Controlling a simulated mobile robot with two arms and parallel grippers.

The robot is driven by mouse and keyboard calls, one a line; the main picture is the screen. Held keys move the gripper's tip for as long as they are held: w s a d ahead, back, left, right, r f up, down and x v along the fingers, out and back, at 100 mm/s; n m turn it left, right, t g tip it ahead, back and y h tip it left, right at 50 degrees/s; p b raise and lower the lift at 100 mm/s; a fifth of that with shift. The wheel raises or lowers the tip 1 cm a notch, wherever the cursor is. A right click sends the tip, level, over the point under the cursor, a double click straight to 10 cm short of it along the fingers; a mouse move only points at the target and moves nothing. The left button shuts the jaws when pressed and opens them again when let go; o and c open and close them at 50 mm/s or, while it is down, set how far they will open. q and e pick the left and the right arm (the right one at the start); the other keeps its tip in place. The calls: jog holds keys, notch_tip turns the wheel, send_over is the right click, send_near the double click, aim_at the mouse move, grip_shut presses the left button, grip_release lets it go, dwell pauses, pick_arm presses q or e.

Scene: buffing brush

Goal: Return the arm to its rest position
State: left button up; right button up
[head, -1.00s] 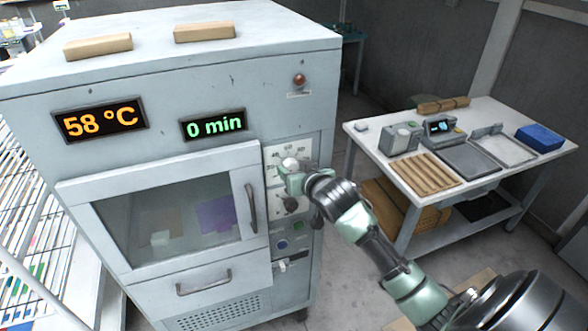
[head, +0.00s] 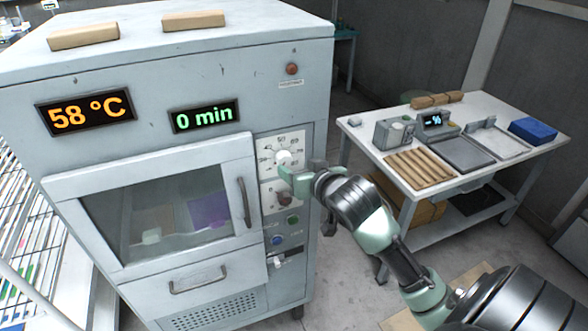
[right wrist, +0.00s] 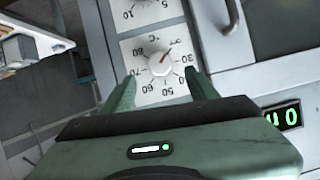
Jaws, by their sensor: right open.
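My right gripper (head: 293,174) is open in front of the oven's control panel, near the white temperature knob (head: 284,157). In the right wrist view its two fingers (right wrist: 165,88) stand apart on either side of the knob's dial, and the white knob (right wrist: 161,64) with a red pointer shows beyond them. Nothing is held between the fingers. Whether the fingers touch the panel is hard to tell. The oven (head: 150,100) reads 58 °C on its orange display (head: 86,112) and 0 min on its green display (head: 204,116). My left gripper is out of view.
The oven door (head: 236,150) is shut, with a vertical handle. A side table (head: 355,150) at right bears a scale, trays, wooden pieces and a blue box (head: 533,130). Two wooden blocks (head: 84,35) lie on the oven top. A wire rack (head: 22,190) stands at left.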

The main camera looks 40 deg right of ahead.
jog(key=shift+s, duration=0.1)
dwell(0.5)
notch_tip(320, 180, down, 35)
jog(key=s+n+g+b, duration=0.1)
jog(key=s+g+b, duration=0.2)
jog(key=g+b, duration=0.2)
jog(key=s+a+f+n+g+b, duration=0.1)
jog(key=s+f, duration=0.3)
jog(key=f, duration=0.3)
jog(key=s+a+f+g+y+b, duration=0.1)
jog(key=s+a+f, duration=0.1)
jog(key=s+f, duration=0.45)
jog(key=s+a+f+n+g+b, duration=0.1)
jog(key=s+f, duration=0.1)
jog(key=f, duration=0.7)
jog(key=s+a+f+n+g+b, duration=0.1)
jog(key=s+a+f, duration=0.2)
jog(key=s+f, duration=0.3)
jog(key=s+a+f+n+g+y+b, duration=0.1)
jog(key=s+a+f, duration=0.2)
jog(key=s, duration=1)
jog(key=s+a+f+g+b, duration=0.2)
jog(key=s+a+f, duration=0.1)
jog(key=s+f, duration=0.6)
jog(key=shift+s+f+n+y, duration=0.2)
jog(key=shift+s+n+y, duration=0.15)
jog(key=shift+s, duration=0.5)
jog(key=shift+d, duration=0.1)
